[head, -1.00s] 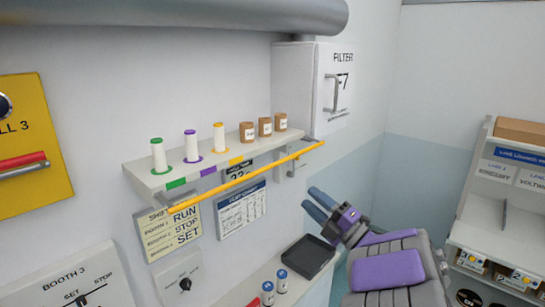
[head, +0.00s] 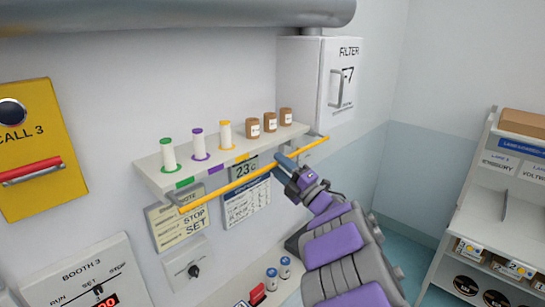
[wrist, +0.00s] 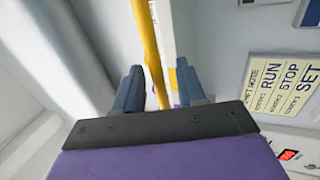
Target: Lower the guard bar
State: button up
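The yellow guard bar (head: 232,188) runs along the front of the wall shelf, held out by short arms at its ends. My gripper (head: 284,164) is at the bar, right of its middle, reaching in from the lower right. In the wrist view the bar (wrist: 150,50) passes between the two blue-grey fingertips of my gripper (wrist: 159,90). The fingers are spread, with a gap visible on the right of the bar. I cannot tell whether either finger touches it.
The shelf (head: 215,160) carries green, purple and yellow spools and several brown jars. A filter cabinet (head: 320,80) is right of it. Notices and a knob panel (head: 188,262) are below. A yellow call box (head: 35,150) is at left; a rack (head: 490,215) is at right.

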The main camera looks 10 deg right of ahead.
jog(key=shift+x, duration=1.65)
jog(key=shift+c, duration=0.5)
grip_shut()
